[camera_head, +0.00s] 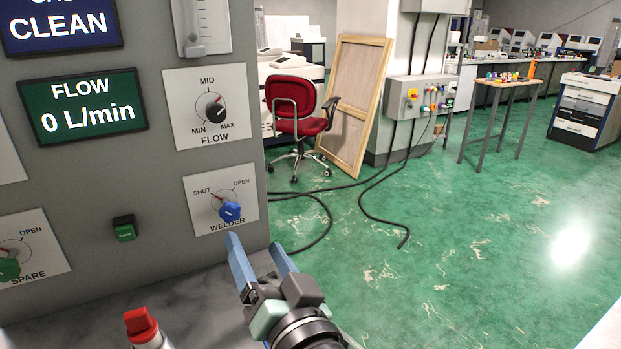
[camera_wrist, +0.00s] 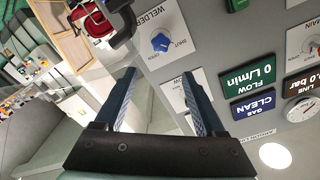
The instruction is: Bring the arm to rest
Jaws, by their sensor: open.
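My gripper (camera_head: 262,262) is open and empty. It is in front of the grey panel, just below and beside the blue WELDER knob (camera_head: 229,212). In the wrist view my two blue fingers (camera_wrist: 163,100) are spread with nothing between them. The WELDER knob also shows there (camera_wrist: 161,42), beyond the fingertips and apart from them. The knob's red pointer is on the SHUT side in the head view.
The panel carries a FLOW dial (camera_head: 215,108), a green FLOW display (camera_head: 84,107) reading 0 L/min, a green button (camera_head: 124,228) and a SPARE knob (camera_head: 8,268). A red-capped bottle (camera_head: 143,325) stands at lower left. Open green floor (camera_head: 470,250) lies to the right, with black cables.

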